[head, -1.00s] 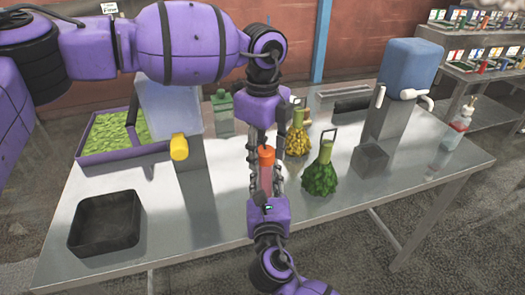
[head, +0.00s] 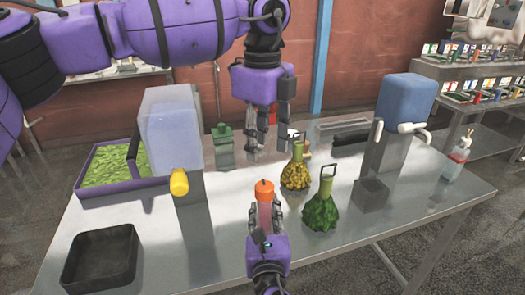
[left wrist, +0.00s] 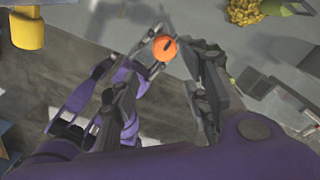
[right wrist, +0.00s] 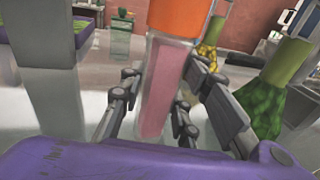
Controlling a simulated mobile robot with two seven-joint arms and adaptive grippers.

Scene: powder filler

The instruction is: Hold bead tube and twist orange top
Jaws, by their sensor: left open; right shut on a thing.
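The bead tube (head: 264,214) is clear with pink contents and stands upright. Its orange top (head: 264,190) is on the tube, and it shows from above in the left wrist view (left wrist: 164,48). My right gripper (head: 265,212) is shut on the tube below the top; the right wrist view shows its fingers on both sides of the pink tube (right wrist: 160,90). My left gripper (head: 265,135) is open and empty, pointing down above the orange top and clear of it.
Two textured flasks, one yellow (head: 296,174) and one green (head: 321,208), stand right of the tube. A dispenser with a yellow knob (head: 179,182) stands left. A black tray (head: 100,258) lies at front left. A blue-topped dispenser (head: 405,100) stands at the right.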

